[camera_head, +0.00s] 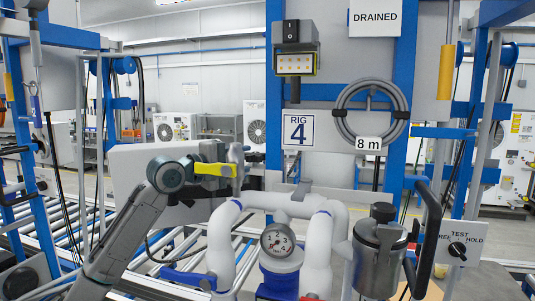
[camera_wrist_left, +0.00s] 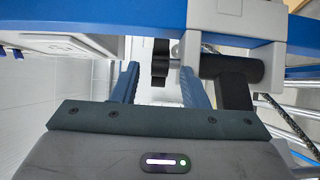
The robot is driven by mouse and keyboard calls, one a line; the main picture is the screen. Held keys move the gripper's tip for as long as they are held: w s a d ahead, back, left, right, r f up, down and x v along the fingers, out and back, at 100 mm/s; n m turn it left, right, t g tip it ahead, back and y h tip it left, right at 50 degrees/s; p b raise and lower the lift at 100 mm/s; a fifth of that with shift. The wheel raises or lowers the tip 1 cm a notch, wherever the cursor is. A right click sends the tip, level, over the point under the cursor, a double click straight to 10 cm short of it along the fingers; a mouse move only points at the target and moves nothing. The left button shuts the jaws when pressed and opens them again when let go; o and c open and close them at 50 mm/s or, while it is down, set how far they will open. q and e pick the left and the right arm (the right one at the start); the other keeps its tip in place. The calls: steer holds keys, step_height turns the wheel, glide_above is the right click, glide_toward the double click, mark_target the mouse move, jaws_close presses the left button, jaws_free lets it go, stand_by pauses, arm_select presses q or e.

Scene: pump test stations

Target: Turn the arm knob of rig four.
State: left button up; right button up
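A dark round knob (camera_head: 457,249) sits on a light plate marked FREE, TEST and HOLD, at the lower right in the head view. The plate is on the right side of the rig with the "4" sign (camera_head: 298,130). My left arm rises from the bottom left in the head view. My left gripper (camera_head: 238,168) is left of the rig's column, far from the knob; its fingers are hard to make out there. In the left wrist view its two blue fingers (camera_wrist_left: 160,88) stand apart. A black part shows between them, touching neither. My right gripper is out of view.
White pipes with a pressure gauge (camera_head: 278,241) stand in front of the rig. A metal canister (camera_head: 380,255) with a big black handle stands between the pipes and the knob plate. A coiled grey hose (camera_head: 371,112) hangs above. A blue beam (camera_wrist_left: 110,60) crosses the left wrist view.

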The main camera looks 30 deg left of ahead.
mark_target(246, 158)
arm_select(q)
steer(key=p+x, duration=0.2)
steer(key=x, duration=0.2)
steer(key=shift+w+d+r+p, duration=0.1)
steer(key=shift+w+r+p, duration=0.05)
steer(key=shift+w+p, duration=0.2)
steer(key=shift+p+x, duration=0.5)
steer(key=shift+x, duration=0.35)
steer(key=shift+c, duration=0.2)
steer(key=c, duration=0.7)
steer(key=shift+f, duration=0.2)
jaws_close()
